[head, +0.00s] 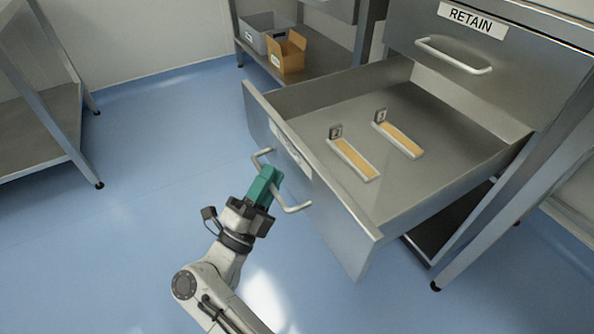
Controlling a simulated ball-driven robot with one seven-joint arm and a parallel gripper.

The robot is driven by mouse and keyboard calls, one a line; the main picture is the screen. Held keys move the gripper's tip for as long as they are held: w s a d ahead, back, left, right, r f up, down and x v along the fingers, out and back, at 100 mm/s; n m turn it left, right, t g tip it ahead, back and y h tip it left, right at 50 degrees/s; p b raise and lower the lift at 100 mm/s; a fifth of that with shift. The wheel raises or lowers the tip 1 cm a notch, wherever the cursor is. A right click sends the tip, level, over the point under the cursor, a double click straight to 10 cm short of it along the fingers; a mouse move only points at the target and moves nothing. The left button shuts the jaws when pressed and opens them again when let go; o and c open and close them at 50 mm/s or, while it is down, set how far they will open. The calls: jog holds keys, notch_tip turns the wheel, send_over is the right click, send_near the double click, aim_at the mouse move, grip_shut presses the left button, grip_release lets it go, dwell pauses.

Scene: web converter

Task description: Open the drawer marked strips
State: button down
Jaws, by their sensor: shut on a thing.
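A metal drawer (350,92) stands pulled well out of its cabinet, below a shut drawer labelled RETAIN (474,18). The open drawer's front label (292,150) is seen too steeply to read. Its pale bar handle (298,207) faces my arm. My gripper (268,182), with teal fingers, is shut on the middle of this handle. Inside the drawer lie two white trays with tan strips, one nearer (353,160) and one farther (402,140). Each has a small dark marked tag at its end.
A shelf at the back holds a grey bin (265,32) and an open cardboard box (288,55). A metal rack (45,125) stands at the left. The blue floor (130,215) between is clear. The cabinet leg (470,235) stands at the right.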

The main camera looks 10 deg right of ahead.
jog(key=s+a+b, duration=0.1)
jog(key=s+a, duration=0.1)
jog(key=a, duration=0.4)
jog(key=shift+a+f, duration=0.15)
jog(key=shift+a, duration=0.1)
jog(key=shift+s, duration=0.1)
jog(key=c, duration=1.2)
grip_release()
jog(key=shift+o, duration=0.2)
jog(key=v, duration=1)
jog(key=shift+s+a+f, duration=0.2)
jog(key=shift+a, duration=0.1)
